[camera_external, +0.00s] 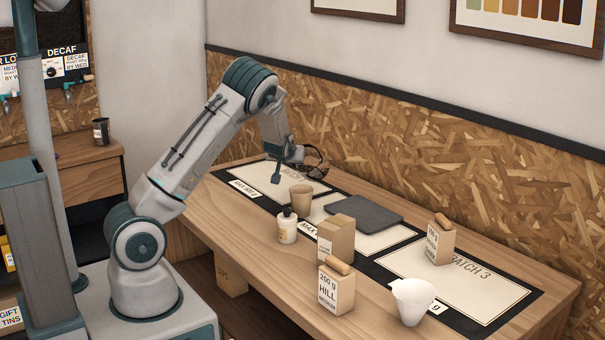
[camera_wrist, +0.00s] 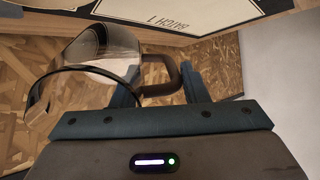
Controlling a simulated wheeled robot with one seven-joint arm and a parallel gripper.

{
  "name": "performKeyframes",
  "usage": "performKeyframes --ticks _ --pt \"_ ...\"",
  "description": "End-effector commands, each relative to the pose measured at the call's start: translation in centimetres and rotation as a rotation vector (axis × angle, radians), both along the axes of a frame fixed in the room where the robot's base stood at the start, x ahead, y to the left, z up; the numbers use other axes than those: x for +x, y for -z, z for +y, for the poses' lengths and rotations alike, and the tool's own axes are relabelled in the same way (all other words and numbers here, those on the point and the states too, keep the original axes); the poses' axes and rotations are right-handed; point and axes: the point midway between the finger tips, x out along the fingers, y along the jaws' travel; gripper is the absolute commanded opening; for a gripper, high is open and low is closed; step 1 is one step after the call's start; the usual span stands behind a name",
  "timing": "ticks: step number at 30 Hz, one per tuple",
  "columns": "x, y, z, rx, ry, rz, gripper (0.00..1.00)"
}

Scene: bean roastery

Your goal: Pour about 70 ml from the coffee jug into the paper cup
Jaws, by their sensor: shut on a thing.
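My gripper (camera_external: 298,167) is raised above the far left part of the table. In the wrist view its two teal fingers (camera_wrist: 158,88) are shut on the dark handle of the clear coffee jug (camera_wrist: 98,52). The jug also shows in the external view (camera_external: 315,160), partly hidden by my gripper. I cannot tell its exact tilt or how much coffee is in it. A brown paper cup (camera_external: 301,199) stands upright on the table, below and slightly left of the jug in the external view. The jug and cup are apart. The inside of the cup is not clear.
A small white bottle (camera_external: 287,227) stands near the cup. A dark flat slab (camera_external: 364,214) lies to its right. Kraft boxes (camera_external: 336,240) and labelled bags (camera_external: 337,290) stand farther right, with a white cone-shaped vessel (camera_external: 412,302) at the front right. The patterned wall runs behind the table.

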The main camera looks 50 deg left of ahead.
Motion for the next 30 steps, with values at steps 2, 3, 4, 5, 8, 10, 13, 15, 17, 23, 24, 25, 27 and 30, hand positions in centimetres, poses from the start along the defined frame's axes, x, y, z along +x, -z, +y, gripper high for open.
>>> performKeyframes --ticks 2,3,4,5,8,10,13,15,17,23,24,25,27,30 --pt "-0.1 1.4 -0.2 0.029 0.001 -0.040 0.00" --pt "-0.1 1.4 -0.2 0.045 0.001 -0.061 0.00" --pt "-0.1 1.5 -0.2 0.058 -0.001 -0.073 0.00" --pt "-0.2 1.5 -0.2 0.068 0.001 -0.090 0.00" --pt "-0.3 0.9 -0.2 0.099 -0.001 -0.131 0.00" --pt "-0.4 0.7 -0.3 0.116 -0.004 -0.152 0.00" --pt "-0.4 0.5 -0.3 0.137 -0.006 -0.177 0.00" --pt "-0.5 0.4 -0.3 0.148 -0.007 -0.192 0.00" --pt "-0.6 0.3 -0.4 0.157 -0.007 -0.202 0.00" --pt "-0.8 0.3 -0.5 0.178 -0.010 -0.232 0.00" --pt "-0.8 0.2 -0.5 0.181 -0.011 -0.235 0.00" --pt "-0.9 0.2 -0.5 0.183 -0.013 -0.238 0.00" --pt "-1.0 0.2 -0.6 0.188 -0.013 -0.245 0.00" --pt "-1.1 0.3 -0.7 0.196 -0.013 -0.258 0.00"
